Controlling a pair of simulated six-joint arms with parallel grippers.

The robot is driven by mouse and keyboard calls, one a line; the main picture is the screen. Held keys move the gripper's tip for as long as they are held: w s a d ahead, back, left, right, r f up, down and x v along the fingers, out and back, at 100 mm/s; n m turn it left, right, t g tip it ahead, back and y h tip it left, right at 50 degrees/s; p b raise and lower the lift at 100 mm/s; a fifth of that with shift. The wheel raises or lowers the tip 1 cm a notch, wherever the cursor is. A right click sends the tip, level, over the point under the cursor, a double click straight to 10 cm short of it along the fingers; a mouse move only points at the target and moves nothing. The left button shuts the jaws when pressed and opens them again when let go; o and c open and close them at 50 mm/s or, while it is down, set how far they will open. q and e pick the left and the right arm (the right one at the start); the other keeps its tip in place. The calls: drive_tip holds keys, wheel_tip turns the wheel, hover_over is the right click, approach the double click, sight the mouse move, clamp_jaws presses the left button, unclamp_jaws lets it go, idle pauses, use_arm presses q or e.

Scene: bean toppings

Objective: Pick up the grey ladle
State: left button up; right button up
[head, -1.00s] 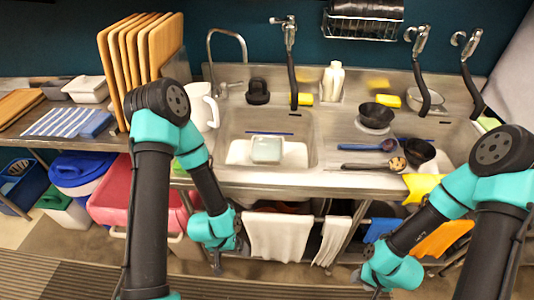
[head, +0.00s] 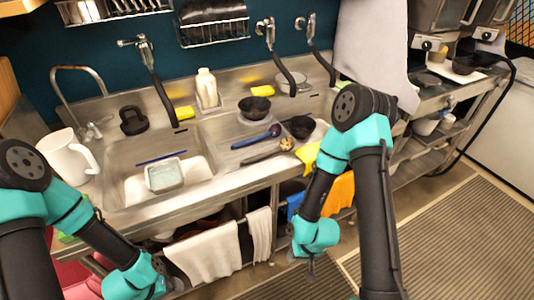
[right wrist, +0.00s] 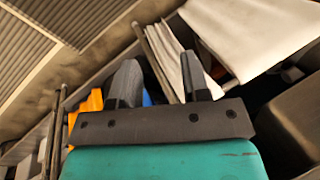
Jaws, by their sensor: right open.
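I cannot tell for certain which is the grey ladle. My right gripper (head: 312,266) hangs low in front of the counter, below and apart from both utensils. In the right wrist view its two dark fingers (right wrist: 160,82) are spread with nothing between them. My left gripper (head: 160,291) is low in front of the counter at left; its fingers are too unclear to read.
Two black bowls (head: 255,108) (head: 300,127) stand near the utensils. A yellow cloth (head: 304,158) hangs at the counter edge. A pale container (head: 164,175) sits in the basin; a white pitcher (head: 66,157) stands left. Towels (head: 205,255) hang below the counter.

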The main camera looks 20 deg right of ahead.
drive_tip(key=shift+o, duration=0.4)
drive_tip(key=shift+o, duration=0.8)
drive_tip(key=shift+w+d, duration=0.1)
